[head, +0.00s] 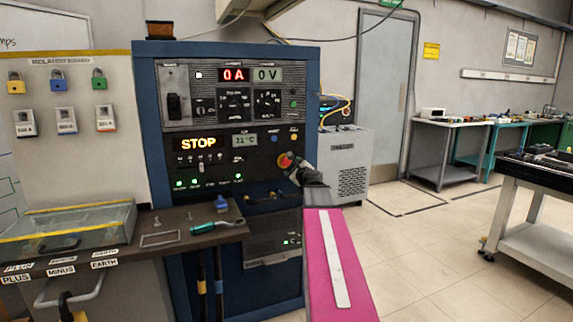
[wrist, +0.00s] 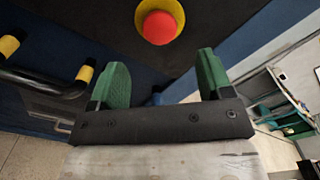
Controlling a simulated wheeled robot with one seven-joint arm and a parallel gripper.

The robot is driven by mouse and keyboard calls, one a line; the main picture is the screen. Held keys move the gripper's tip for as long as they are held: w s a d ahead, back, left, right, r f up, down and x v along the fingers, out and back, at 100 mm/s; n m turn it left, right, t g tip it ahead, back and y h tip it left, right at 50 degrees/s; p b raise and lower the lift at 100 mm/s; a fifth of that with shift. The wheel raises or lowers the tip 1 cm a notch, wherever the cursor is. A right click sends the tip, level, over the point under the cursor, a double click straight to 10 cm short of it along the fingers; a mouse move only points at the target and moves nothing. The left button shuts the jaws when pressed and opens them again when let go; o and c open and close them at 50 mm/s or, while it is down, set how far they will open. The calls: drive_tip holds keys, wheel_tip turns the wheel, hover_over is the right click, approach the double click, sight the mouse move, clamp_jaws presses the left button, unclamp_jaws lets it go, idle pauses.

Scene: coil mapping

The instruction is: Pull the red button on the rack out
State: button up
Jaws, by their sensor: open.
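The red button (wrist: 159,27) with its yellow surround sits on the dark front panel of the rack, at the top middle of the wrist view. The rack (head: 311,100) has a blue frame. My gripper (wrist: 163,80) is open, its two green fingers apart with nothing between them. The button lies beyond the fingertips, between their lines. In the head view my gripper (head: 300,170) is close to the button, partly hidden by my arm.
A black handle with yellow ends (wrist: 55,80) stands out at the left of the wrist view. A dark shelf (head: 150,240) with a green-handled tool (head: 216,226) juts out left of the rack. A grey cabinet (head: 345,165) stands behind to the right.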

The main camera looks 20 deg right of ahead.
sight(287, 163)
drive_tip(key=w, duration=0.8)
drive_tip(key=shift+w+a, duration=0.15)
drive_tip(key=shift+w, duration=0.1)
drive_tip(key=shift+c, duration=0.3)
